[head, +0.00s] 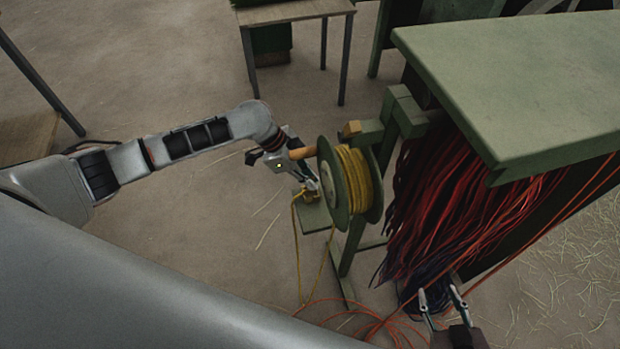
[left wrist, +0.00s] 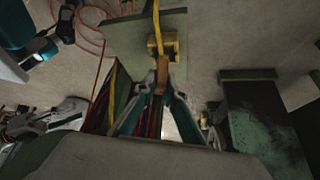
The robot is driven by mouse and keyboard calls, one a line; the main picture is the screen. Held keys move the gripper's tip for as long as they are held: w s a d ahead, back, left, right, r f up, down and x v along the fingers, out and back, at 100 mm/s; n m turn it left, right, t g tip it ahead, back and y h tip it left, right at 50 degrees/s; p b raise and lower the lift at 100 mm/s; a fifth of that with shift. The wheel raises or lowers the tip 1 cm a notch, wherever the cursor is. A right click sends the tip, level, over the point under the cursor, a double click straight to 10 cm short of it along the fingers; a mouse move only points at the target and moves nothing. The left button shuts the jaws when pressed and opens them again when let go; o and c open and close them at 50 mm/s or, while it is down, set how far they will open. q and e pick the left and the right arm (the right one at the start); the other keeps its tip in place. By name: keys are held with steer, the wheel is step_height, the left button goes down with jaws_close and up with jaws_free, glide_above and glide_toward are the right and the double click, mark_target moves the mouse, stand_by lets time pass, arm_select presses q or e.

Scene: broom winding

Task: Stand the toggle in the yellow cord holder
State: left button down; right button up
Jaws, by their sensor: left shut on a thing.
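The yellow cord holder (head: 311,196) sits on a small green plate beside the cord reel in the head view. In the left wrist view the holder (left wrist: 168,46) is just beyond my fingertips on the green plate (left wrist: 120,35). My left gripper (head: 314,184) is shut on the toggle, a small wooden piece (left wrist: 160,80), at the holder's near edge. Yellow cord (left wrist: 156,15) runs past the holder. I cannot tell whether the toggle is inside the holder or only against it. In the head view the fingers hide the toggle. My right gripper (head: 438,292) is open and empty at the lower right.
A green reel wound with yellow cord (head: 357,178) stands right of my left gripper, with a wooden handle (head: 302,153). Red strands (head: 450,200) hang below the green bench top (head: 530,80). Loose yellow cord (head: 297,250) trails to the floor.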

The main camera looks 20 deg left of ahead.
steer(key=shift+s+a+f, duration=0.1)
steer(key=shift+s+f, duration=0.05)
steer(key=shift+s, duration=0.1)
steer(key=shift+w, duration=0.1)
steer(key=shift+w+r, duration=0.45)
steer(key=shift+r, duration=0.05)
arm_select(q)
steer(key=shift+f, duration=0.1)
arm_select(e)
steer(key=shift+s+f, duration=0.1)
steer(key=shift+f, duration=0.05)
arm_select(q)
steer(key=shift+f, duration=0.5)
arm_select(e)
steer(key=shift+s+f, duration=0.55)
arm_select(q)
steer(key=shift+f+b, duration=0.35)
steer(key=shift+f, duration=0.1)
arm_select(e)
steer(key=shift+w+f, duration=0.15)
steer(key=shift+w, duration=0.15)
